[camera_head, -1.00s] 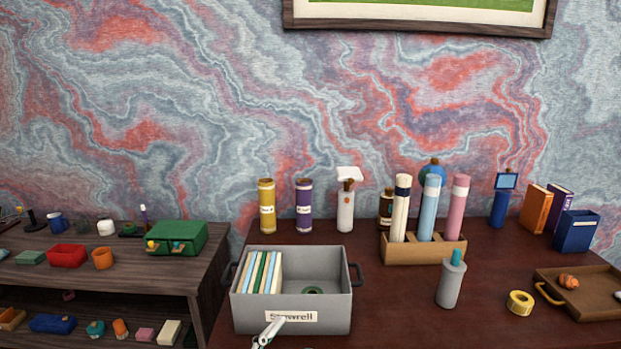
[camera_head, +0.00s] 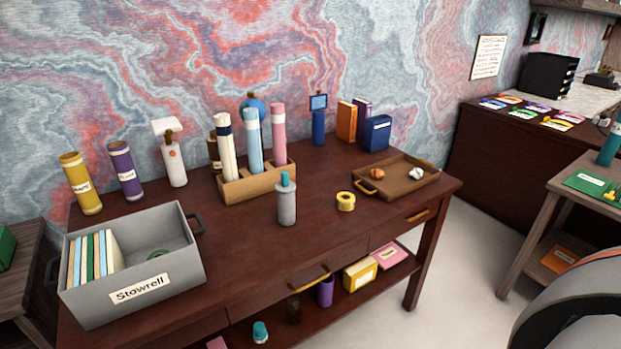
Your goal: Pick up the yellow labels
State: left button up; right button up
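A small yellow roll (camera_head: 346,201), which looks like the yellow labels, lies on the dark red-brown desk (camera_head: 330,235). It is right of a grey bottle with a teal top (camera_head: 287,200) and left of a wooden tray (camera_head: 421,182). Nothing covers it. Neither of my grippers is in view.
A grey bin (camera_head: 185,270) with upright folders stands at the desk's left. A wooden holder (camera_head: 260,187) with tall tubes is behind the bottle. The desk front around the roll is clear. A grey and black rounded object (camera_head: 580,300) fills the lower right corner.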

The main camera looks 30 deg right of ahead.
aim_at(345, 201)
jog(key=z, duration=1.15)
